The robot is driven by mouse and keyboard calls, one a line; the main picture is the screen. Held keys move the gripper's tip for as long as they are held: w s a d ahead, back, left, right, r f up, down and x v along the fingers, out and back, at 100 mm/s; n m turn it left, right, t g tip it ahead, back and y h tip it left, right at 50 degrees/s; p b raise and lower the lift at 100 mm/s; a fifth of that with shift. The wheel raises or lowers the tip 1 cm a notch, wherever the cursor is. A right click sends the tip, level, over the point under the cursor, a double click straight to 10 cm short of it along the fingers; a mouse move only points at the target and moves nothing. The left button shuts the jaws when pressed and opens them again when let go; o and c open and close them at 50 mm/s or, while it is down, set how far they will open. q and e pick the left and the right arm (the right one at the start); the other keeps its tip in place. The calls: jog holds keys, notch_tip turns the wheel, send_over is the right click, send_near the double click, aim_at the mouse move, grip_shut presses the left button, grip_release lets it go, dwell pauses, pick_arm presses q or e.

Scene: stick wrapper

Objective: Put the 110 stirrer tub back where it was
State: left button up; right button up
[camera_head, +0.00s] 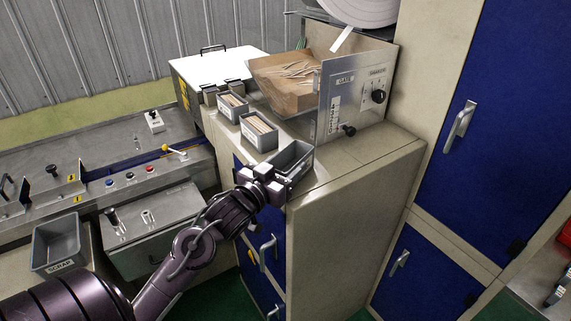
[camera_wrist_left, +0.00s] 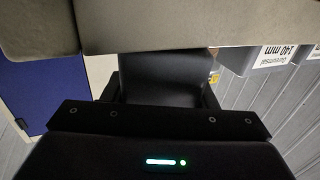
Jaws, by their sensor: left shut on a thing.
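A grey open-topped tub (camera_head: 292,160) is at the front edge of the beige cabinet top in the head view, and looks empty. Its label is not readable, so I cannot read 110 on it. My left gripper (camera_head: 270,181) is shut on the tub's near side. I cannot tell whether the tub rests on the cabinet top or hangs just above it. Two similar grey tubs stand behind it in a row, a nearer one (camera_head: 259,138) and a farther one (camera_head: 232,113), both holding pale sticks. The left wrist view shows a tub labelled 140 mm (camera_wrist_left: 258,58). My right gripper is out of view.
The cabinet top (camera_head: 362,155) is bare to the right of the held tub. A scrap bin (camera_head: 57,242) is at the lower left.

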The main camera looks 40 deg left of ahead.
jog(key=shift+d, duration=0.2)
pick_arm(q)
jog(key=o, duration=1)
jog(key=shift+f, duration=0.1)
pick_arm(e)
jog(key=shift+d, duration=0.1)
